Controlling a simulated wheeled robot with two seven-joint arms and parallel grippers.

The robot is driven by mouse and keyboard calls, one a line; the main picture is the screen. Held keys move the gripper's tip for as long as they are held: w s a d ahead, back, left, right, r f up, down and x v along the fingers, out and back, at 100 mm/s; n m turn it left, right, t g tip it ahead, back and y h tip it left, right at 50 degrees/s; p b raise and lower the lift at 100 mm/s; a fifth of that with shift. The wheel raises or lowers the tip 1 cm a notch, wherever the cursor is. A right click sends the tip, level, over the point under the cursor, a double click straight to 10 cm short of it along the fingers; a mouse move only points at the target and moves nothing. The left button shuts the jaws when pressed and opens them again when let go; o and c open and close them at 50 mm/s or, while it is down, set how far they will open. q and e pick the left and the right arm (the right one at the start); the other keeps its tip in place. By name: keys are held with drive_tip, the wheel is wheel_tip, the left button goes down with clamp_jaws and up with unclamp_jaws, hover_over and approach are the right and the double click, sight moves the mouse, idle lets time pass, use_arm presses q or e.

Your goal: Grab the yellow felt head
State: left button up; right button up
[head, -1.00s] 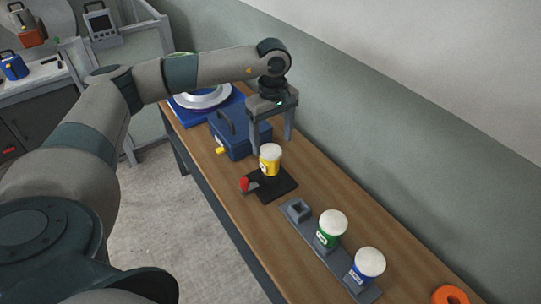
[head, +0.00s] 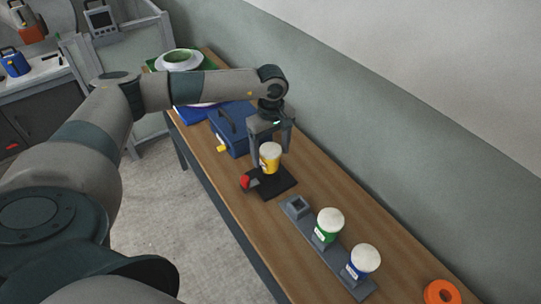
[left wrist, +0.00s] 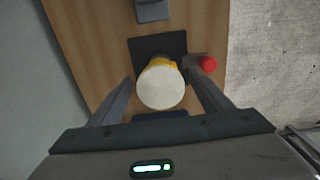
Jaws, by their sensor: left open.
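The yellow felt head (head: 270,158) has a white round top and stands upright on a black base plate (head: 282,187). My left gripper (head: 271,150) is open and points down, with its fingers beside the head. In the left wrist view the white top of the head (left wrist: 160,88) shows between the two spread fingers, with gaps on both sides. I cannot tell whether a finger touches it. My right gripper is not in view.
A red-ended part (head: 246,181) sits at the plate's left side. A blue box (head: 232,137) stands just behind. A grey rack (head: 340,265) holds a green head (head: 328,225) and a blue head (head: 363,262), with one empty socket. An orange ring (head: 440,293) lies at the near end.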

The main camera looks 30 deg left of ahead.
use_arm(q)
wheel_tip(320, 180, down, 2)
drive_tip(key=shift+f+p, duration=0.25)
drive_tip(key=shift+p, duration=0.4)
drive_tip(key=shift+f, duration=0.3)
drive_tip(key=c, duration=1.4)
drive_tip(key=shift+o, duration=0.2)
drive_tip(key=shift+a+r, duration=0.1)
